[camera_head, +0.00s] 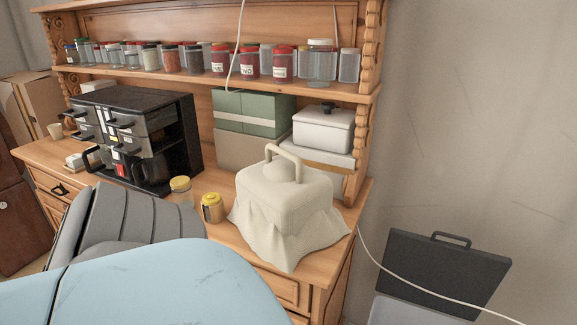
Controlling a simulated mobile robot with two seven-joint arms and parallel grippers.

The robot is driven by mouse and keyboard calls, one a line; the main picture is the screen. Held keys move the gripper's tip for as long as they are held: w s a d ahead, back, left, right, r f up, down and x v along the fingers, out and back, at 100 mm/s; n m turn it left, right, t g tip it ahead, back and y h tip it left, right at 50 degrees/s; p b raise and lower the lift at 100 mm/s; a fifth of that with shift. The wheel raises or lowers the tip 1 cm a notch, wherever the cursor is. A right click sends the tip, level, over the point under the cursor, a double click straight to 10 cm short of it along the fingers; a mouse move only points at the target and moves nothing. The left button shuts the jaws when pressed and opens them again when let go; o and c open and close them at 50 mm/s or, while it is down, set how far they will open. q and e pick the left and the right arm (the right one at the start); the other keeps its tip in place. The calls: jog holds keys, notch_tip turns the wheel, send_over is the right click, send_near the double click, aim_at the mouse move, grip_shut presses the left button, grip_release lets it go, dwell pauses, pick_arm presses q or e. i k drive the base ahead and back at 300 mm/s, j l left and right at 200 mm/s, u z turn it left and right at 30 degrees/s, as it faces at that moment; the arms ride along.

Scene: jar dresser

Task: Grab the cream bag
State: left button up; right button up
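The cream bag (280,208) stands upright at the right front end of the wooden dresser top. It has a ribbed, boxy upper part and a loop handle (284,149) standing up on top. A draped cloth-like skirt hangs around its lower part, down to the dresser's front edge. A rounded cream bulge sits under the handle. Neither of my grippers is in view, and nothing is seen touching the bag.
Two yellow-lidded jars (212,208) stand left of the bag. A white lidded box (323,130) and green boxes (252,113) are behind it. A black drawer cabinet (186,115) stands further left. A grey ribbed seat (130,215) and a pale blue surface (160,285) fill the lower left.

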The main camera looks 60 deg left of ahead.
aim_at(282, 207)
jog(key=u, duration=2.1)
